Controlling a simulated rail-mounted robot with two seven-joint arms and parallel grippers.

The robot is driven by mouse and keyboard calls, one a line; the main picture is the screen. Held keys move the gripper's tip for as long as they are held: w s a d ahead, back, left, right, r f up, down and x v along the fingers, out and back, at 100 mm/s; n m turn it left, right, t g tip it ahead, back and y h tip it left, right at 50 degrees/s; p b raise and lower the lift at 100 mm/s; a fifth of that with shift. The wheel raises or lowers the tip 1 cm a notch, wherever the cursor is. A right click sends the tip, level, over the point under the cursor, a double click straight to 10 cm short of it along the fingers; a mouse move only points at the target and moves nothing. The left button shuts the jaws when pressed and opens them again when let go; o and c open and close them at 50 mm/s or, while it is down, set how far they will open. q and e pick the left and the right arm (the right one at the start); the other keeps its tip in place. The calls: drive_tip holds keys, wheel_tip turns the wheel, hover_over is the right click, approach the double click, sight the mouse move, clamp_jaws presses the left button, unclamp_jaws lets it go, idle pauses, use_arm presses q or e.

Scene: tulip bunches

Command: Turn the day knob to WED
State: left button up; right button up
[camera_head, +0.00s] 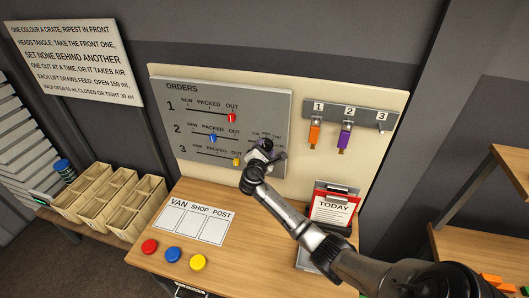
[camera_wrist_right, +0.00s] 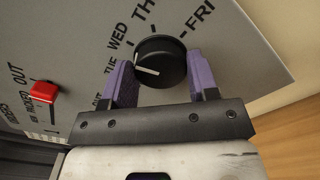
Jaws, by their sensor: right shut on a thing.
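The day knob (camera_wrist_right: 160,58) is a round black dial on a grey panel, with day labels around it; TUE, WED, THU and FRI can be read. Its white pointer line points left, towards TUE and below the WED tick. My right gripper (camera_wrist_right: 163,80) has its purple fingers on either side of the knob, shut on it. In the head view my right gripper (camera_head: 266,151) is at the lower right corner of the grey ORDERS panel (camera_head: 215,92), largely covering the knob. My left gripper is not in view.
A red slider (camera_wrist_right: 43,91) is left of the knob; blue (camera_head: 213,138) and yellow (camera_head: 236,162) sliders sit lower. Orange (camera_head: 314,134) and purple (camera_head: 345,138) tags hang on the right. A TODAY clipboard (camera_head: 333,208) stands below. The desk (camera_head: 222,270) has free room in front.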

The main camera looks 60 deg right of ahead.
drive_tip(key=shift+f+m+b, duration=0.1)
drive_tip(key=shift+m+b, duration=0.45)
drive_tip(key=shift+m, duration=0.45)
drive_tip(key=o, duration=0.9)
drive_tip(key=b+v, duration=0.1)
drive_tip(key=v, duration=1.2)
drive_tip(key=shift+s+a, duration=0.15)
drive_tip(key=shift+a, duration=0.25)
